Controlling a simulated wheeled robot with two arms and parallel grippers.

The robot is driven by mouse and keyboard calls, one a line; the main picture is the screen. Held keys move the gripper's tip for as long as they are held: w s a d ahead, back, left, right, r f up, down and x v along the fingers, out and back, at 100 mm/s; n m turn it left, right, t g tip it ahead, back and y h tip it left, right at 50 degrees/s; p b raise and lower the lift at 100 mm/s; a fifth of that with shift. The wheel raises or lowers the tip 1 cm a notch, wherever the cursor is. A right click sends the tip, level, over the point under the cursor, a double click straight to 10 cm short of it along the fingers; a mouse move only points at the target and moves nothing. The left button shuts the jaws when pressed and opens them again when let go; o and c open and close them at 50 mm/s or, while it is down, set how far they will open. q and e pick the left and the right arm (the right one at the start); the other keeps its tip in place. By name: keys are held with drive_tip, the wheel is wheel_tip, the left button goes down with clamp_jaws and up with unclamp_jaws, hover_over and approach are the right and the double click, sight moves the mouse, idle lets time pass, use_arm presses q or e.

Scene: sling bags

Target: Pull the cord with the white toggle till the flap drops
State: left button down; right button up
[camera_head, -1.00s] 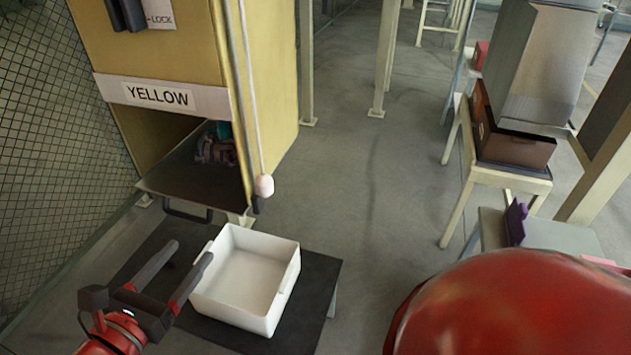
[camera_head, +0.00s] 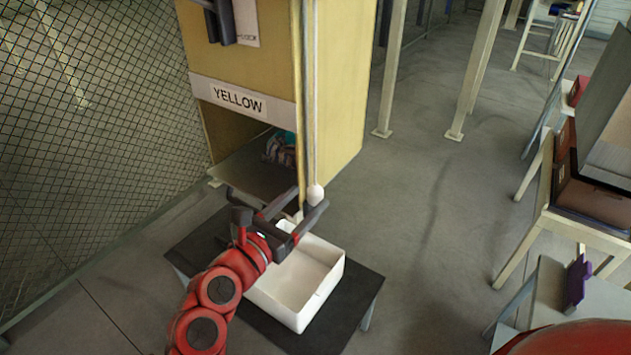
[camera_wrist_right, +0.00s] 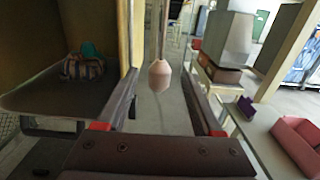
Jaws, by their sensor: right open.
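The white toggle (camera_head: 315,194) hangs at the end of a pale cord (camera_head: 312,95) at the front corner of the yellow cabinet (camera_head: 340,90). My right gripper (camera_head: 308,198) is open, its fingers reaching up to the toggle. In the right wrist view the toggle (camera_wrist_right: 160,76) appears between the spread fingers, with a gap on both sides. A dark panel (camera_head: 245,172) extends from the opening below the YELLOW label (camera_head: 238,99); I cannot tell if it is the flap. A striped bag (camera_head: 281,148) lies inside. My left gripper is not in view.
A white open bin (camera_head: 323,290) stands empty on a low dark table (camera_head: 350,310) below the gripper. A wire fence (camera_head: 100,120) is at the left. A brown box (camera_head: 590,195) and a purple item (camera_head: 577,280) stand at the right. The middle floor is clear.

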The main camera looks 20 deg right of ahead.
sight(310, 196)
drive_tip(key=p+x, duration=0.1)
drive_tip(key=x, duration=0.3)
drive_tip(key=shift+w, duration=0.1)
clamp_jaws()
idle(1.4)
